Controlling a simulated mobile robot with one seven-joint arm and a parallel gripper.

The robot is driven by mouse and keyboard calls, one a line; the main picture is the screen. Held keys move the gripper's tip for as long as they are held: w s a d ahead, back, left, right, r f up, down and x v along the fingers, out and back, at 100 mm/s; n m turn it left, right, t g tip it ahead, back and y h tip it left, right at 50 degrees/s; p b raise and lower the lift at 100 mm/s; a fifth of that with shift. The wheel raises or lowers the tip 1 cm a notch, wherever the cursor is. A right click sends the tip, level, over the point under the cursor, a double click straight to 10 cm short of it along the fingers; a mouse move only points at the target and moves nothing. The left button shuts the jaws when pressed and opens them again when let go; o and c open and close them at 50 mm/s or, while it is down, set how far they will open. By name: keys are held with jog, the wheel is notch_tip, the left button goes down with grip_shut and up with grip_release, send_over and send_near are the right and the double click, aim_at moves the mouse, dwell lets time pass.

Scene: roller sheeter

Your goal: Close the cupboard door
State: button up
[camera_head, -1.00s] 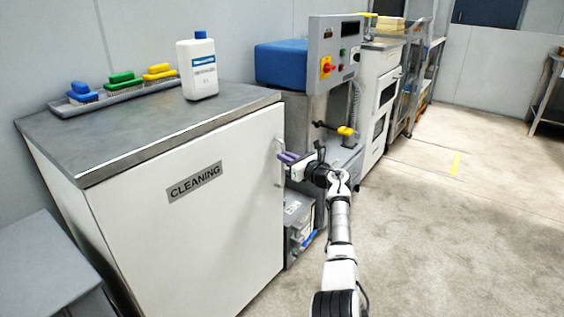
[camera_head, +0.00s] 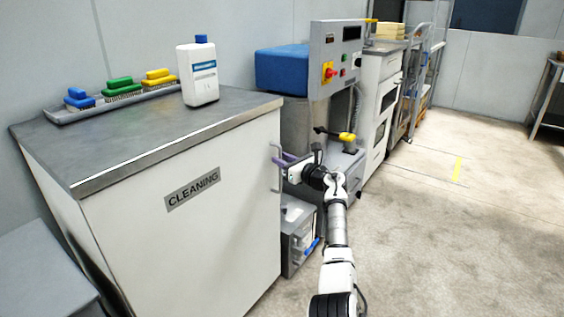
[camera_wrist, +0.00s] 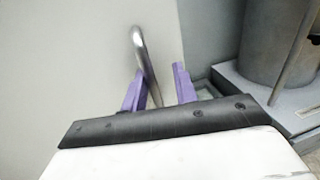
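The cupboard is a white cabinet with a grey top (camera_head: 130,140). Its white door (camera_head: 190,245) bears a CLEANING label and looks flush or nearly flush with the front; I cannot tell whether a small gap remains. A metal bar handle (camera_head: 276,150) is at the door's right edge. My gripper (camera_head: 284,161) is at this handle with its purple fingers apart. In the wrist view, the handle (camera_wrist: 139,45) runs down between my fingers (camera_wrist: 158,88), close to the left one. The handle's lower part is hidden behind my gripper.
A white bottle with a blue cap (camera_head: 198,75) and a tray of coloured brushes (camera_head: 120,97) stand on the cupboard. The roller machine (camera_head: 330,60) and a grey box (camera_head: 297,230) are just right of the door. The floor (camera_head: 450,240) at right is clear.

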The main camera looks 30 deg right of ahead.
jog(key=shift+s+a, duration=0.1)
jog(key=shift+s, duration=0.05)
jog(key=p+v, duration=0.1)
jog(key=v, duration=1.2)
jog(key=shift+s+d, duration=0.25)
jog(key=shift+s, duration=0.05)
